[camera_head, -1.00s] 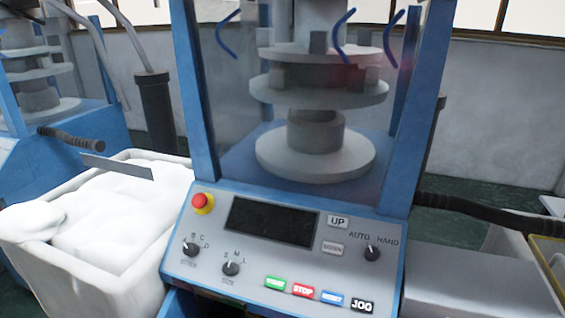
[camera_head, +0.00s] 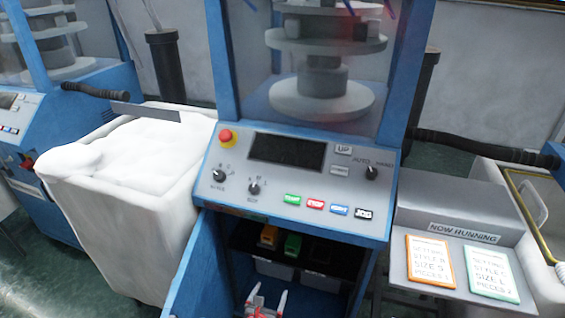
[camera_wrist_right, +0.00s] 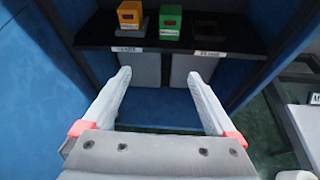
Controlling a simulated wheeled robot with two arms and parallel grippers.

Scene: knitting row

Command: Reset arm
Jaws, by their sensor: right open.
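My right gripper (camera_head: 266,301) shows at the bottom of the head view, in front of the open cabinet under the blue knitting machine's control panel (camera_head: 296,181). In the right wrist view its two pale fingers (camera_wrist_right: 160,95) are spread apart with nothing between them. They point toward the cabinet shelf (camera_wrist_right: 175,48). On that shelf stand an orange block (camera_wrist_right: 130,16) and a green block (camera_wrist_right: 170,23), clear of the fingers. My left gripper is in neither view.
A white bin (camera_head: 125,220) full of white material stands left of the machine. A grey side table (camera_head: 450,207) on the right bears an orange-edged card (camera_head: 430,262) and a green-edged card (camera_head: 491,273). Grey bins (camera_wrist_right: 139,70) sit below the shelf.

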